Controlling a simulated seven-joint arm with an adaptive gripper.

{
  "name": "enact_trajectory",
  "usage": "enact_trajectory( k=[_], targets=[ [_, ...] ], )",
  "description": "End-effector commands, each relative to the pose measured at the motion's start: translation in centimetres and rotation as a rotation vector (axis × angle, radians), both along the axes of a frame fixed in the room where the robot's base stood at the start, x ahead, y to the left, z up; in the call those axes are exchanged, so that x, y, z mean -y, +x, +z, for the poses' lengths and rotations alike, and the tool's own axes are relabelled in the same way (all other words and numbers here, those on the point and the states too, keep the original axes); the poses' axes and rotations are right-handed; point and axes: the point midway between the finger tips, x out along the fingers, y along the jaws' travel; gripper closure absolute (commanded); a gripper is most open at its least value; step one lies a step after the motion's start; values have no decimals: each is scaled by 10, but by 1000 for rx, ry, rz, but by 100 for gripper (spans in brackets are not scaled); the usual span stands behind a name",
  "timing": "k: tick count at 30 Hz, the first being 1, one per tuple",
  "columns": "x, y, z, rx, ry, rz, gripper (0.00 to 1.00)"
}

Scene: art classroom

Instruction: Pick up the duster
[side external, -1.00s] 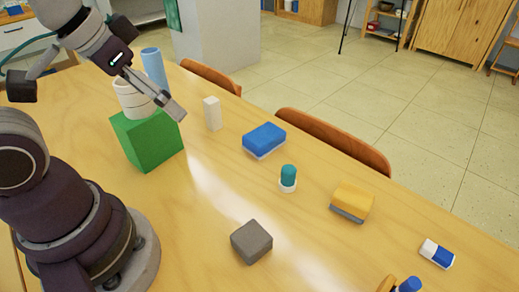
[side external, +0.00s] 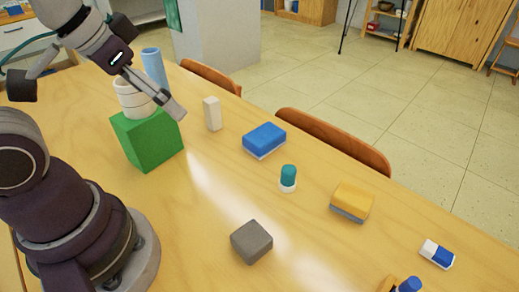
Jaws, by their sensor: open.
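Two duster-like blocks lie on the wooden table. One is a blue block with a pale underside (side external: 264,138), near the far edge. The other is a yellow block with a grey underside (side external: 352,199), further right. I cannot tell which one is the duster. My gripper (side external: 174,108) is open, in the air at upper left beside the green cube, well to the left of both blocks. Its fingers are seen edge-on, and nothing shows between them.
A green cube (side external: 150,143) bears a white cup (side external: 132,98), with a blue cylinder (side external: 154,68) behind. A white block (side external: 212,114), a teal-topped glue stick (side external: 288,178), a grey block (side external: 251,241) and a blue-white eraser (side external: 437,254) stand apart. Chairs line the far edge.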

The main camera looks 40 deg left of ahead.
Motion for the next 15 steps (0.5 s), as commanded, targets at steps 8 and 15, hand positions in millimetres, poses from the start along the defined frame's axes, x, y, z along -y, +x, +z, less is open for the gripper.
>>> enact_trajectory(
  k=[8, 15],
  targets=[
    [2, 5, 2, -6, -12, 1, 0],
    [46, 76, 3, -98, -109, 91, 0]
  ],
)
